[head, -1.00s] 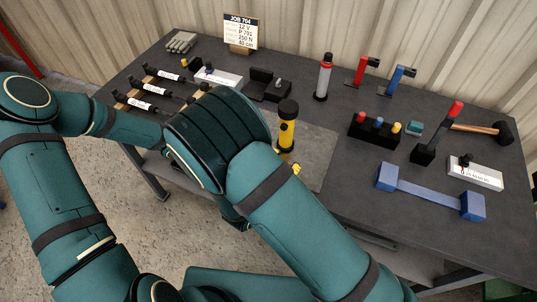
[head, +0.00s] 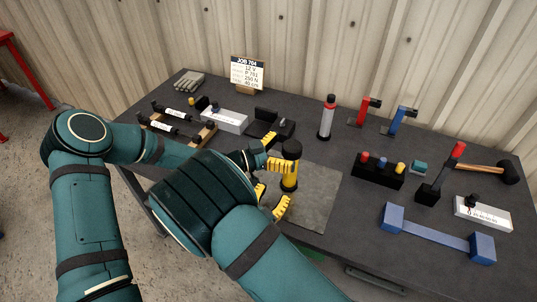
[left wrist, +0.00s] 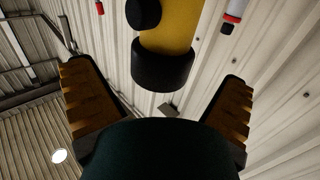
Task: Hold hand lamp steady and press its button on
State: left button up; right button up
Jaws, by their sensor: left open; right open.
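The hand lamp (head: 289,180) is yellow with a black head and stands upright on a grey mat (head: 318,196). My left gripper (head: 282,152) is open at the lamp's upper left, with one yellow finger behind the head and one across the upper body. In the left wrist view the lamp (left wrist: 172,28) appears upside down, centred between the spread fingers (left wrist: 158,84); a round black part sticks out from its side. I cannot tell whether the fingers touch it. My right gripper (head: 276,196) is open and low at the lamp's left front. Its wrist hides part of the table.
A grey-and-red cylinder (head: 326,118) stands behind the lamp. A black block with coloured knobs (head: 377,172) and a blue bar (head: 436,234) lie to the right. The mat's right side is clear.

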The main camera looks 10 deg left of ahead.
pick_arm(q)
jog(key=shift+x, duration=1.25)
jog(key=c, duration=1.4)
pick_arm(e)
grip_shut()
